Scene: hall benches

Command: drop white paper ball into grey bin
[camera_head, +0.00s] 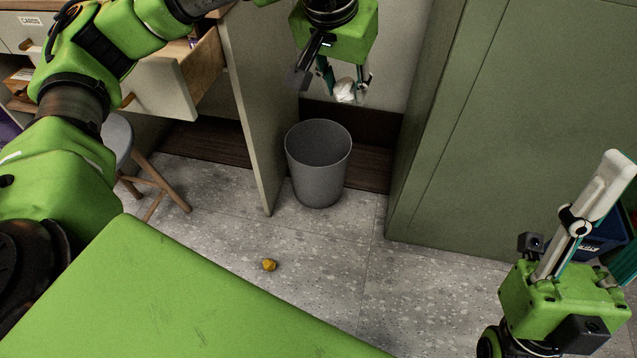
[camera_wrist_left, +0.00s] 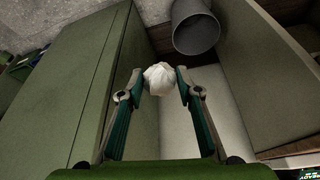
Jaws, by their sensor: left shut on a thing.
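The white paper ball (camera_head: 344,91) is held between the fingertips of my left gripper (camera_head: 346,86). In the left wrist view the ball (camera_wrist_left: 159,78) sits between the two tips of the left gripper (camera_wrist_left: 160,84). The grey bin (camera_head: 319,182) stands upright on the floor, lower in the head view than the ball; its visible inside looks empty. The bin (camera_wrist_left: 196,34) is beyond the fingertips in the wrist view, up and to the right of the ball.
A tall green cabinet (camera_head: 480,120) stands right of the bin. A desk side panel (camera_head: 256,110) stands left of it, with an open drawer (camera_head: 180,85) and a stool (camera_head: 118,140). A yellow crumpled ball (camera_head: 269,265) lies on the floor. A blue crate (camera_head: 600,245) is at the right.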

